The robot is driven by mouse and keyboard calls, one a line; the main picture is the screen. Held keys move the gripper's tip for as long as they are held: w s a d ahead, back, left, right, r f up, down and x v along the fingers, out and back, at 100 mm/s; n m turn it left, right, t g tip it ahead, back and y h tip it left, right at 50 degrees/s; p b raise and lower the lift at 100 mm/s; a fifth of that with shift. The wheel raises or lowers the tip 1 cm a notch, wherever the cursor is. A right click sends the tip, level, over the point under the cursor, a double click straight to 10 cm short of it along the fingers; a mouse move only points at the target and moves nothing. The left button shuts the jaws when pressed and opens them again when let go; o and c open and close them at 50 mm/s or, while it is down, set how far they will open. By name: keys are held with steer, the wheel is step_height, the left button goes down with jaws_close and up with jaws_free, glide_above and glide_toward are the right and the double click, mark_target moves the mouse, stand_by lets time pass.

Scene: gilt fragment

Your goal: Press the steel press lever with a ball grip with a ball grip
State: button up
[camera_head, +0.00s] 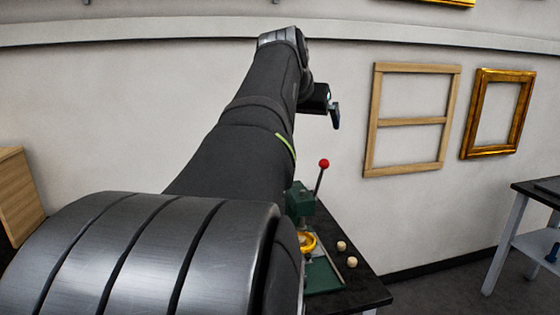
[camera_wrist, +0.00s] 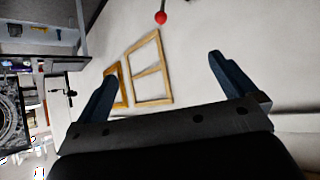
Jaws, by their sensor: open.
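The press lever (camera_head: 319,179) is a thin steel rod with a red ball grip (camera_head: 323,163), rising tilted to the right from a green press (camera_head: 301,200) on a dark table. The red ball also shows at the top of the wrist view (camera_wrist: 160,17). My gripper (camera_head: 335,112) is up in the air above the lever, apart from it. In the wrist view my gripper (camera_wrist: 158,78) has its two dark blue fingers spread wide with nothing between them. My arm hides part of the press in the head view.
A gold ring-shaped piece (camera_head: 307,243) sits at the press, with two small wooden pieces (camera_head: 346,254) beside it on the table (camera_head: 362,285). A wooden frame (camera_head: 374,122) and a gilt frame (camera_head: 472,118) hang on the wall. Another table (camera_head: 536,193) stands at right.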

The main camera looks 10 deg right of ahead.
steer(key=shift+c, duration=0.2)
steer(key=shift+f, duration=0.1)
steer(key=c, duration=0.4)
steer(key=shift+w+d+f, duration=0.15)
steer(key=shift+d+f, duration=0.05)
steer(key=shift+f, duration=0.1)
steer(key=c, duration=0.3)
steer(key=w+d+f+g+h, duration=0.1)
steer(key=f, duration=0.1)
steer(key=d+f+g+h, duration=0.1)
steer(key=f, duration=0.1)
steer(key=w+d+f+h, duration=0.1)
steer(key=f, duration=0.1)
steer(key=shift+w+d+f+n+g, duration=0.15)
steer(key=shift+w+d+n+g, duration=0.1)
steer(key=shift+w+n+g, duration=0.15)
jaws_close()
steer(key=w+a+f+n+t+h, duration=0.2)
steer(key=w+f+n+h, duration=0.2)
steer(key=w, duration=0.3)
steer(key=w+a+f+n+t+h, duration=0.2)
steer(key=w+f+n+h, duration=0.1)
steer(key=w+f+n, duration=0.3)
steer(key=shift+w+a+f+h, duration=0.3)
steer(key=shift+w+f+h, duration=0.1)
steer(key=shift+w+f, duration=0.25)
